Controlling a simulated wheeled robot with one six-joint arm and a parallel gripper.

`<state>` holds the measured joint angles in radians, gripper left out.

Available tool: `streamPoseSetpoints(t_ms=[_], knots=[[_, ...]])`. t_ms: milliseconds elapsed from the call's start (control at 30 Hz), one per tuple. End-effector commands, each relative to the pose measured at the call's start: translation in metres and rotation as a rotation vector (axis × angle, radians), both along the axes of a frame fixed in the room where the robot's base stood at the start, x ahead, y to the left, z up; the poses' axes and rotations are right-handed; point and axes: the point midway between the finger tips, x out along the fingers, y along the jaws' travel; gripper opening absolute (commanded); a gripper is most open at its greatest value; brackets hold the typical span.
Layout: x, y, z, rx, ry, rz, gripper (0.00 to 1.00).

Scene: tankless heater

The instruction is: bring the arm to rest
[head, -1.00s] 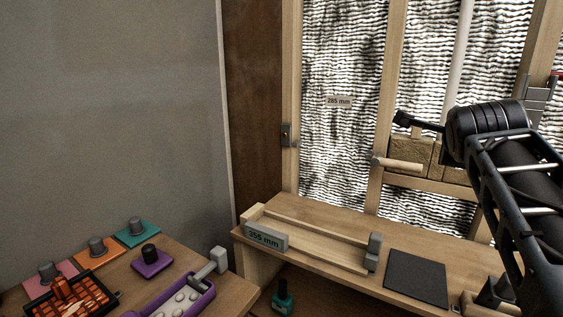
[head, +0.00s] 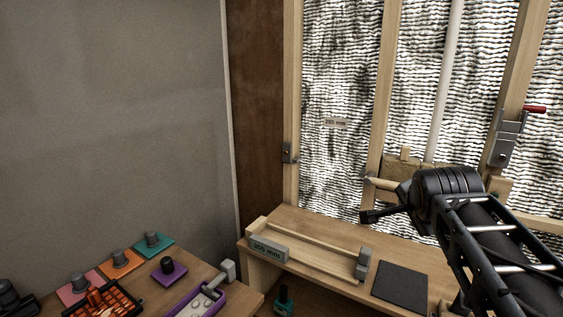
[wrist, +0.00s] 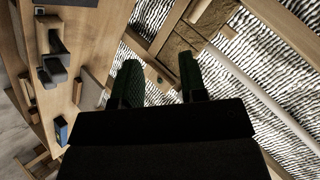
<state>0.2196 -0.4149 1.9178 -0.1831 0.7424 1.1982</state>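My gripper (head: 370,216) shows at the left end of my dark arm in the head view, in front of the stud wall and above the workbench (head: 320,222). In the wrist view my gripper's (wrist: 159,62) two dark fingers stand apart with a clear gap. Nothing is held between them. Wood framing and wavy insulation show beyond the gap.
A wooden jig with a "mm" label block (head: 269,247) and a dark square pad (head: 401,285) lie on the bench. A side table at lower left holds coloured plates, an orange-filled tray (head: 100,301) and a purple tray (head: 205,301). A red-handled valve (head: 534,109) is at right.

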Motion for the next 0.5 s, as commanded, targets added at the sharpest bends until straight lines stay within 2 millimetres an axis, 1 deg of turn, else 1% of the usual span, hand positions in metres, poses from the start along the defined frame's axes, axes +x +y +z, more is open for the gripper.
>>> streamPoseSetpoints(t_ms=[33, 167, 200, 300, 400, 500], knots=[[-0.006, 0.012, 0.009, -0.039, 0.069, 0.079, 0.39], [-0.029, 0.042, -0.007, -0.177, 0.278, 0.352, 0.39], [-0.039, 0.052, -0.013, -0.218, 0.340, 0.448, 0.39], [-0.063, 0.072, -0.027, -0.309, 0.466, 0.675, 0.39], [-0.086, 0.087, -0.039, -0.375, 0.554, 0.867, 0.39], [-0.104, 0.097, -0.048, -0.419, 0.609, 1.010, 0.39]])
